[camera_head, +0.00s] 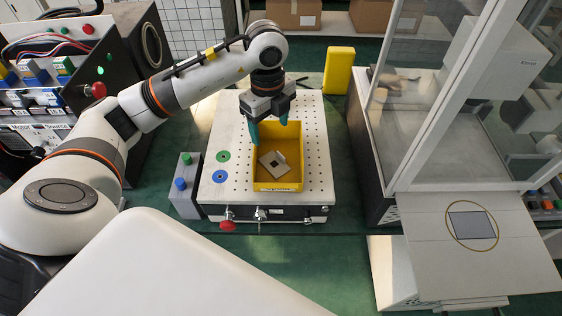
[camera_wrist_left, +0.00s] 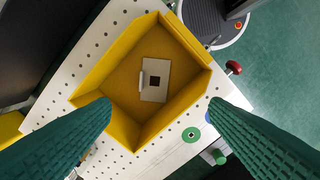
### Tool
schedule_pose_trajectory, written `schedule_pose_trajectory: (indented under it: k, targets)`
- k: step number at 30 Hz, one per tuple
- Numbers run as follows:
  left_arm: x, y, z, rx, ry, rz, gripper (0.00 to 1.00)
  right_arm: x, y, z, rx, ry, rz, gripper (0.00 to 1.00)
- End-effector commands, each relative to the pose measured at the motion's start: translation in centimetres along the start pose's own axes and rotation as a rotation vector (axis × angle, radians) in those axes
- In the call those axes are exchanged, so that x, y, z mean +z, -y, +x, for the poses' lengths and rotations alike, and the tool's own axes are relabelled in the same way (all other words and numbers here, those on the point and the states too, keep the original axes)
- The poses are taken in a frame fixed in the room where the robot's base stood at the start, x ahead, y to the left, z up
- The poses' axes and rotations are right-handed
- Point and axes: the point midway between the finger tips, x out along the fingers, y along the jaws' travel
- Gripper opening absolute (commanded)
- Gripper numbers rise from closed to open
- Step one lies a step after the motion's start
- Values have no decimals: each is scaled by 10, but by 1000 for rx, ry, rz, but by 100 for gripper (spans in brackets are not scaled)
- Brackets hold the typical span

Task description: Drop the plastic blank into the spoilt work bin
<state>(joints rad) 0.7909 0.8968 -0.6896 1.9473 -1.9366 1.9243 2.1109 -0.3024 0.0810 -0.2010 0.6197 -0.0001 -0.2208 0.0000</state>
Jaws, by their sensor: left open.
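The yellow bin (camera_head: 291,186) stands on a white perforated plate. It also shows in the left wrist view (camera_wrist_left: 112,78). A pale flat piece with a dark square at its middle, seemingly the plastic blank (camera_head: 266,160), lies inside the bin on its floor. In the left wrist view the blank (camera_wrist_left: 160,92) lies flat with a small raised strip on one edge. My left gripper (camera_head: 269,133) is above the far part of the bin, with its green fingers (camera_wrist_left: 175,133) spread apart and nothing between them. My right gripper is not in view.
The white perforated plate (camera_head: 312,140) has a green and a blue disc at its left. A red knob (camera_head: 227,222) sticks out in front. A glass-walled cabinet (camera_head: 440,90) stands at right, a yellow block (camera_head: 339,70) behind. A grey button box (camera_head: 186,185) is at left.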

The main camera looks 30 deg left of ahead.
Motion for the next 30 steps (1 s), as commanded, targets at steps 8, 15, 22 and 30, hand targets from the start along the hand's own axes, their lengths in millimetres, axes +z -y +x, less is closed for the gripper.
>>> schedule_pose_trajectory:
  k: [8,15,22,30]
  targets:
    - [-1,0,-59,4,-3,1,70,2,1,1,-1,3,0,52]
    - [0,0,-76,0,-1,0,70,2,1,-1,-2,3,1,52]
    - [0,0,-77,-1,1,1,70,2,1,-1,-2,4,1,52]
    - [0,0,-77,-1,0,1,70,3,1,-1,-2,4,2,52]
